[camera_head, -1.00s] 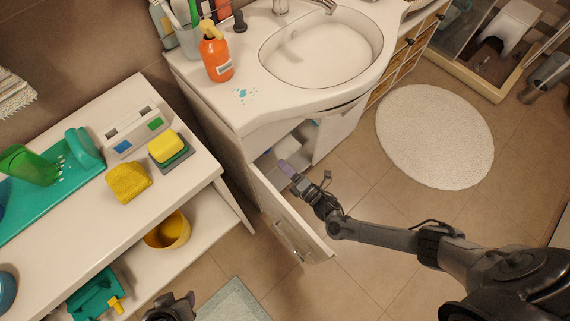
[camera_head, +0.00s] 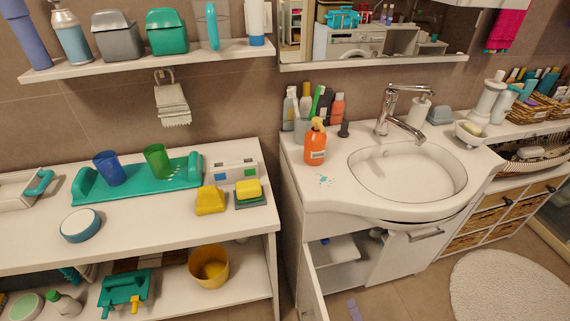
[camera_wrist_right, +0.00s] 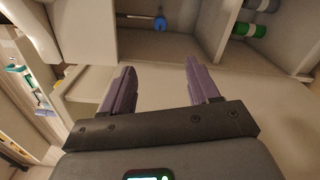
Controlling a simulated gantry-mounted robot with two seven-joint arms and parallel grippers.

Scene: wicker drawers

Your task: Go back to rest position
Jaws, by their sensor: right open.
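My right gripper (camera_wrist_right: 162,85) is open in the right wrist view. Its two purple fingers stand apart with nothing between them, in front of pale cabinet shelves. In the head view only a small purple fingertip (camera_head: 354,310) of it shows at the bottom edge, to the right of the open cabinet door (camera_head: 312,283) under the sink. My left gripper is out of view.
The white sink counter (camera_head: 320,190) holds an orange soap bottle (camera_head: 316,146) and a basin (camera_head: 408,172). A shelf unit (camera_head: 150,229) stands at left. Wicker drawers (camera_head: 488,227) are at right. A round white rug (camera_head: 510,285) lies on the floor.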

